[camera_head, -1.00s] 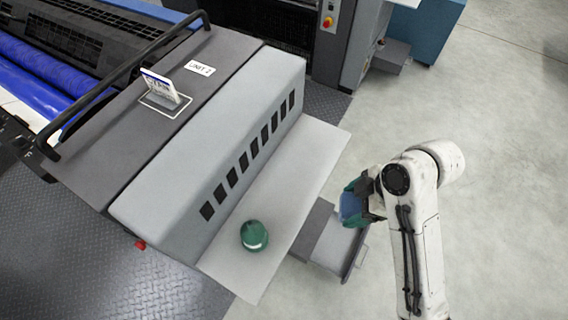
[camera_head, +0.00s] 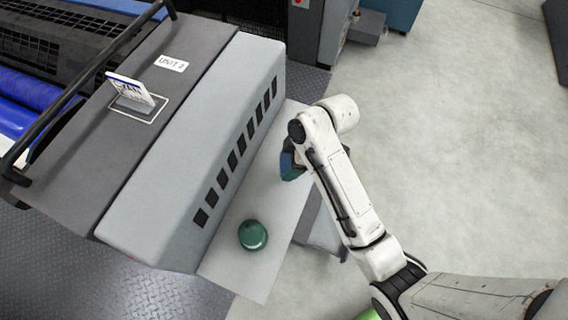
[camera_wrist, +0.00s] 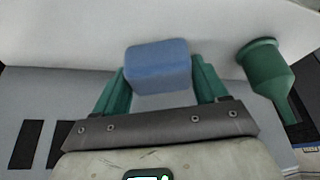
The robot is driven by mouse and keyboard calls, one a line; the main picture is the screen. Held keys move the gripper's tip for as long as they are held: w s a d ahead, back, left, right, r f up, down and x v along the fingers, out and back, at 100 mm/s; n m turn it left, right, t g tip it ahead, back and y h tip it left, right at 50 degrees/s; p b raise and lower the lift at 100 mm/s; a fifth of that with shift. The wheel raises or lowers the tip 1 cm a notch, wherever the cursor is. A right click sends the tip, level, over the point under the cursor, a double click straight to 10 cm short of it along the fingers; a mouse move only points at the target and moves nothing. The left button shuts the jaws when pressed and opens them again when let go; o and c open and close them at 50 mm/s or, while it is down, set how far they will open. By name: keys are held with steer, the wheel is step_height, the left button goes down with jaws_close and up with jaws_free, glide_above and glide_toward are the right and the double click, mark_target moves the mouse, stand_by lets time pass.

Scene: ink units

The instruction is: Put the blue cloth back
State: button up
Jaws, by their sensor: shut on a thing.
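The blue cloth (camera_wrist: 158,68) is a folded, block-like bundle between the green fingers of my gripper (camera_wrist: 160,85) in the wrist view. My gripper is shut on it. In the head view my gripper (camera_head: 290,163) is over the far part of the light grey shelf (camera_head: 256,196), along the front of the grey unit. A sliver of the cloth (camera_head: 287,165) shows there; my arm hides the rest. I cannot tell whether the cloth touches the shelf.
A green bottle-like object (camera_head: 253,235) stands on the shelf's near part; it shows at right in the wrist view (camera_wrist: 267,70). A card marked CYAN (camera_head: 130,91) stands on the unit, near a UNIT 2 label (camera_head: 171,63). Open floor (camera_head: 450,130) lies right.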

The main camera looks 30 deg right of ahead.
mark_target(284, 166)
steer(key=shift+w+a+f, duration=0.2)
steer(key=shift+w+f, duration=0.15)
steer(key=shift+f, duration=0.1)
steer(key=shift+w+a+f, duration=0.15)
steer(key=shift+w+f, duration=0.2)
steer(key=shift+f, duration=0.1)
steer(key=shift+w+f+p, duration=0.15)
steer(key=shift+f+p, duration=0.25)
steer(key=shift+f, duration=1.35)
steer(key=shift+f, duration=0.15)
steer(key=o, duration=0.9)
steer(key=shift+o, duration=0.2)
steer(key=v, duration=1.2)
steer(key=s+d+f+m+h, duration=0.1)
steer(key=s+f+m+h, duration=0.1)
steer(key=s+m, duration=0.4)
steer(key=s+d+f+m+g+h, duration=0.1)
steer(key=s+m, duration=0.5)
steer(key=s, duration=0.8)
steer(key=shift+s+d+f+h, duration=0.35)
steer(key=shift+d+f+h, duration=0.25)
steer(key=shift+d+f, duration=0.15)
